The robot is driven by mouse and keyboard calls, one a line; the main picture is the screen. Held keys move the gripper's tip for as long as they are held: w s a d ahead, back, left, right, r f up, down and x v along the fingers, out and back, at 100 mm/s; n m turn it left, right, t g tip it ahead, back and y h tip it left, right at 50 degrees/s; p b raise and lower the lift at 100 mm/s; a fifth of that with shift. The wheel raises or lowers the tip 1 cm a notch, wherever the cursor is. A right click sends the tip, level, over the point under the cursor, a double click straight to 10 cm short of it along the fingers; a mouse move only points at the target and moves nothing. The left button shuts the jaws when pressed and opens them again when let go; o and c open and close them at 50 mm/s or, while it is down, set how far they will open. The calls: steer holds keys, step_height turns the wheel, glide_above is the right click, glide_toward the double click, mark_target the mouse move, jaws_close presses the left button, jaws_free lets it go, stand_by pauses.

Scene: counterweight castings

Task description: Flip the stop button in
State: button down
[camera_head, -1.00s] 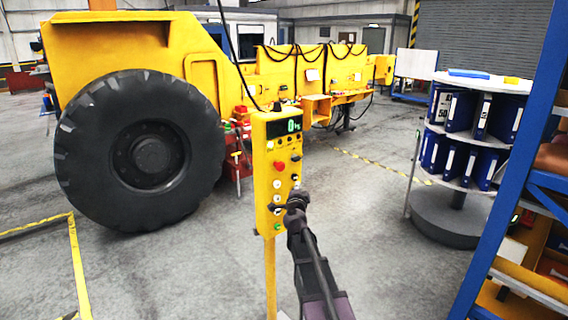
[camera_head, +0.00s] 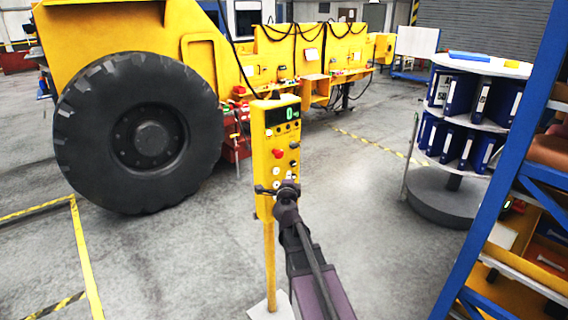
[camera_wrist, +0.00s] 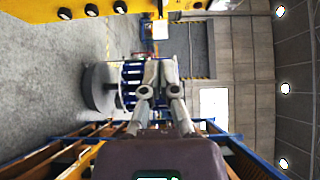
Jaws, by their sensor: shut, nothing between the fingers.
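The yellow control box (camera_head: 262,150) stands on a yellow post, with a display reading 0 at its top. A red button (camera_head: 278,153), likely the stop button, sticks out of its face below the display. My gripper (camera_head: 263,190) is in front of the lower part of the box, below the red button, with its fingers shut and empty. I cannot tell whether it touches the box. In the wrist view the shut fingers (camera_wrist: 160,62) point toward a yellow panel edge with several small knobs at the top. The red button cannot be made out there.
A large black tyre (camera_head: 140,135) on a yellow machine stands behind, left of the box. A round rack (camera_head: 455,185) with blue binders is at the right. Blue shelving (camera_head: 500,160) fills the right edge. The floor between box and rack is clear.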

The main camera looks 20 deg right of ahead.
mark_target(279, 155)
steer(key=w+a+x, duration=0.1)
steer(key=a+x, duration=0.1)
steer(key=x, duration=1)
steer(key=shift+w, duration=0.4)
steer(key=shift+a, duration=0.15)
steer(key=shift+w+a+r, duration=0.1)
steer(key=shift+w+a, duration=0.05)
steer(key=shift+w, duration=0.4)
steer(key=shift+w+a, duration=0.2)
steer(key=shift+w, duration=0.3)
steer(key=shift+r, duration=0.1)
steer(key=shift+a, duration=0.1)
steer(key=shift+s, duration=0.1)
